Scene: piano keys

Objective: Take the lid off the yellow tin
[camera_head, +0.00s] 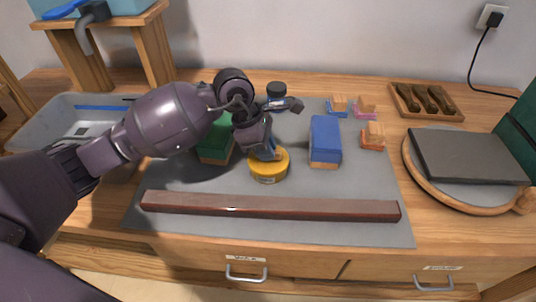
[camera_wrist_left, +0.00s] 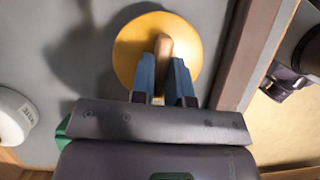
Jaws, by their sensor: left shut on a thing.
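The yellow tin (camera_head: 268,172) stands upright on the grey mat, with a label on its side. Its round yellow lid (camera_wrist_left: 128,50) fills the middle of the left wrist view and has a wooden knob (camera_wrist_left: 163,50) on top. My right gripper does not show.
A green block (camera_head: 214,148) lies left of the tin and a blue block (camera_head: 325,140) right of it. A long reddish-brown bar (camera_head: 270,206) lies in front. Small wooden-backed pieces (camera_head: 373,136) sit farther right. Bare mat (camera_head: 365,180) shows at the right.

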